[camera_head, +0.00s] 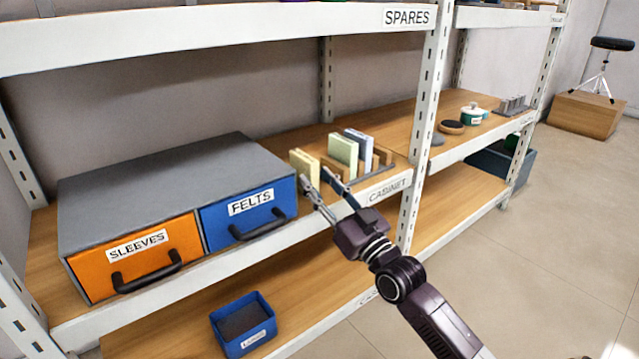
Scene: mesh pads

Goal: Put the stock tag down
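My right gripper (315,176) reaches from the lower right to the front edge of the middle shelf. I cannot tell which thing, if any, is the stock tag. My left gripper is out of view.
A grey cabinet (160,185) with an orange SLEEVES drawer (150,235) and blue FELTS drawer (230,228) stands left of my gripper. A blue bin (243,343) sits on the lower shelf. A white upright post (423,130) stands right.

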